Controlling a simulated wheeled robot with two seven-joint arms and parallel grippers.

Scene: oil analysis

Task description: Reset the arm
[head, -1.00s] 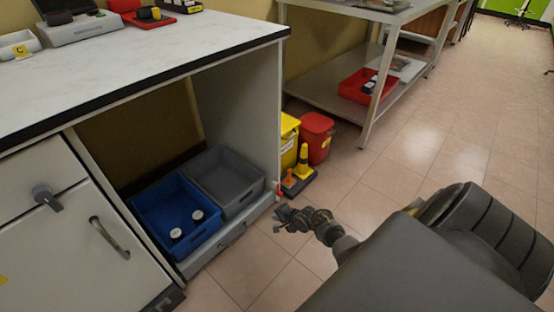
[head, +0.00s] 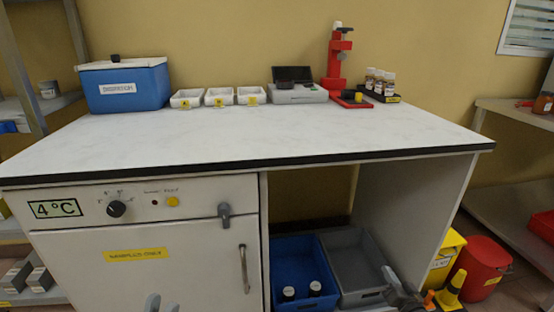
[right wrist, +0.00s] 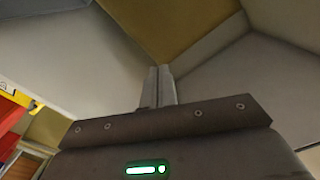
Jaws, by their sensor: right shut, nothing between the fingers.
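My right gripper (head: 398,290) is low at the bottom right of the head view, in front of the grey bin under the bench. In the right wrist view its fingers (right wrist: 158,86) are together with nothing between them. My left gripper (head: 161,303) shows only as two grey fingertips at the bottom edge of the head view, in front of the cabinet. The tips stand apart, and the rest of it is cut off.
A white-topped bench (head: 240,140) carries a blue cooler box (head: 125,88), white trays (head: 219,97), a grey device (head: 297,92), a red stand (head: 337,60) and a rack of bottles (head: 378,88). Below are a blue bin (head: 290,262) with two bottles and a grey bin (head: 350,262).

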